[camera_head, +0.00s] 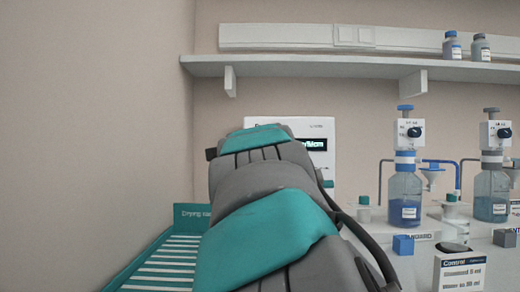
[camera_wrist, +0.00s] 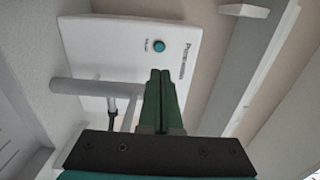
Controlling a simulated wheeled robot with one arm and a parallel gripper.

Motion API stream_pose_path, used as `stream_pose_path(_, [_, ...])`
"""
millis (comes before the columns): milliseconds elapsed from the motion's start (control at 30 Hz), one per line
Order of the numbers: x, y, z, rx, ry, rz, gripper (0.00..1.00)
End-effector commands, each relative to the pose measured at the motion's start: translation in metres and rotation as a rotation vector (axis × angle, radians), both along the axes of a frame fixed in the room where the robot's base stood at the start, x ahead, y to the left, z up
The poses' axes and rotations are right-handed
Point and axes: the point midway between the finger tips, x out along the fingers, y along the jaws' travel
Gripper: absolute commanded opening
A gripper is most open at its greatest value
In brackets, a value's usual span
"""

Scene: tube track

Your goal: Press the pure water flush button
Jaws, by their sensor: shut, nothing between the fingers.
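The pure water unit is a white box; in the wrist view its front panel (camera_wrist: 105,50) carries the printed word "Pure" and a round teal button (camera_wrist: 159,46) with small lettering beside it. My gripper (camera_wrist: 160,73) is shut and empty, its green fingers pointing toward the panel. The fingertips appear just below the button in the picture, with a small gap; the depth between them and the panel is hard to tell. In the head view, my arm covers most of the white unit (camera_head: 322,126), leaving part of its dark display visible. My gripper and the button are hidden there.
A teal drying rack (camera_head: 165,262) stands at the left by the wall. Blue-liquid bottles with dispensers (camera_head: 405,195) stand at the right, near a small labelled box (camera_head: 459,270). A shelf (camera_head: 330,66) runs above. A grey pipe (camera_wrist: 90,87) juts near my fingers.

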Motion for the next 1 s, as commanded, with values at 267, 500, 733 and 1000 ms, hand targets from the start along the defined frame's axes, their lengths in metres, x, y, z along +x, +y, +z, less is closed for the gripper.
stream_pose_path(267, [0.039, -0.001, 0.0, 0.0, 0.002, 0.0, 0.0])
stream_pose_path(500, [0.074, -0.001, 0.0, 0.002, 0.002, 0.0, 0.0])
stream_pose_path(733, [0.105, -0.001, 0.0, -0.001, 0.002, -0.001, 0.0])
stream_pose_path(1000, [0.129, 0.0, 0.0, 0.0, 0.002, -0.001, 0.0])
